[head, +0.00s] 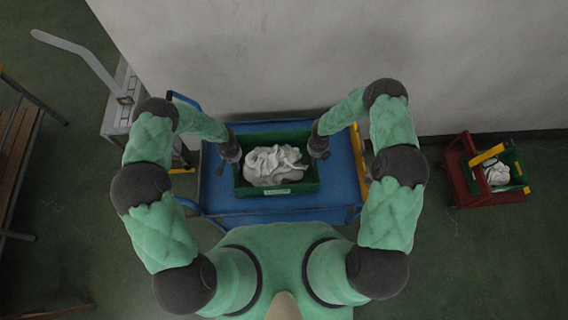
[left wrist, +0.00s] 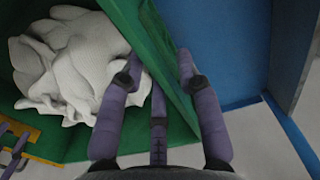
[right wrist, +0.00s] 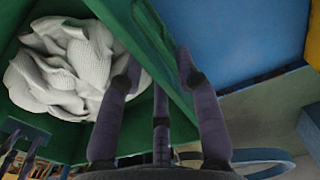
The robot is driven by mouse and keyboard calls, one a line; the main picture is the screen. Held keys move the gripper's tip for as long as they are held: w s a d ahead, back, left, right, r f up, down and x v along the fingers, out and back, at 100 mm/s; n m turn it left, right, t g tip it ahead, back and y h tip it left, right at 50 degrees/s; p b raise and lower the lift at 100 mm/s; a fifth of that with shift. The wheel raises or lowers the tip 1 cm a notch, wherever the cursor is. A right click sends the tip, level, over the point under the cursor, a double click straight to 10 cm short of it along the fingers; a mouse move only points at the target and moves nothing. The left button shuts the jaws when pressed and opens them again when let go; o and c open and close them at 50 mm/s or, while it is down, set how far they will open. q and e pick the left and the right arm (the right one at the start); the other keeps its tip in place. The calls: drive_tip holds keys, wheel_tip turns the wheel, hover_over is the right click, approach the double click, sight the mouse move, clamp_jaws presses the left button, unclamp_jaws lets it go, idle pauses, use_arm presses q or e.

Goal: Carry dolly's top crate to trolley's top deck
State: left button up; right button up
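A green crate (head: 305,187) with crumpled white socks (head: 272,164) in it is over the blue top deck of the trolley (head: 345,178). I cannot tell whether it rests on the deck or hangs just above. My left gripper (head: 231,158) is at the crate's left wall. In the left wrist view its fingers (left wrist: 159,68) are on both sides of that wall, close against it. My right gripper (head: 318,153) is at the right wall. Its fingers (right wrist: 159,65) pinch that wall in the same way. The red dolly (head: 462,180) stands at the right with another green crate (head: 518,168) on it.
A pale wall (head: 300,60) runs close behind the trolley. A wooden bench (head: 14,150) is at the far left. The floor between trolley and dolly is open.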

use_arm(q)
drive_tip(key=shift+r, duration=0.1)
wheel_tip(320, 180, up, 12)
use_arm(e)
wheel_tip(320, 180, up, 12)
idle(1.2)
idle(0.4)
